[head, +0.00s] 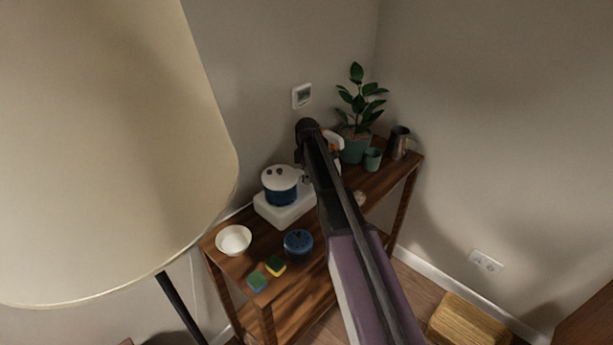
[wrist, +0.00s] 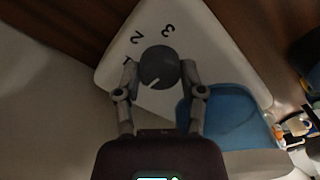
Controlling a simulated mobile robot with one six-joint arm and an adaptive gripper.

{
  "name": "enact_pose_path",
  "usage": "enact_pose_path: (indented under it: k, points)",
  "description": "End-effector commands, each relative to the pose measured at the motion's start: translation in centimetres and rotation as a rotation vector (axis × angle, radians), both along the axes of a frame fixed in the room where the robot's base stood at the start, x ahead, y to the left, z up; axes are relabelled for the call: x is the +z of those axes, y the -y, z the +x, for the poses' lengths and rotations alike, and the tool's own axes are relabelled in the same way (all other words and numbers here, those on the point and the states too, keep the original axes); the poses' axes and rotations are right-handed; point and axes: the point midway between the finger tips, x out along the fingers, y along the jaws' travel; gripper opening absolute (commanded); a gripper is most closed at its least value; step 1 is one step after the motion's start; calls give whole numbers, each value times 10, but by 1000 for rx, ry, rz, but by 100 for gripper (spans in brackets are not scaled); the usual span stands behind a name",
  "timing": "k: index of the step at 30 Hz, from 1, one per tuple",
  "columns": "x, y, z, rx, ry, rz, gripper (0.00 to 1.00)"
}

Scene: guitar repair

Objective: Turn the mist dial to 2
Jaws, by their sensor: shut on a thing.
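The mist dial (wrist: 159,66) is a round dark grey knob on a white panel (wrist: 190,25) in the wrist view. The numbers 1, 2 and 3 curve around its left and top sides. Its white pointer line is at the knob's lower left, away from the 2. My gripper (wrist: 160,74) is shut on the dial, with one finger on each side. The left finger is close to the 1. In the head view, the device has a white base (head: 281,212) and a blue tank (head: 281,196) with a white lid. The dial and fingertips are hidden there.
The device stands on a wooden shelf (head: 222,264). A white bowl (head: 234,238), a dark blue round object (head: 298,242) and sponges (head: 257,281) are in front. A potted plant (head: 356,145), a cup (head: 372,158) and a metal jug (head: 398,142) stand behind. A large lampshade (head: 110,130) fills the left.

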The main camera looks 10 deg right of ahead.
Motion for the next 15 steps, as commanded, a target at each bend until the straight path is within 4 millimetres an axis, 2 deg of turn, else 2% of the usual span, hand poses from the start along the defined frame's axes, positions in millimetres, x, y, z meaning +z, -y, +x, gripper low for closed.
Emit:
enact_pose_path:
  k: [8,15]
  points:
    - [0,0,-1,-68,-3,1,4]
    - [0,0,-2,-213,-4,0,4]
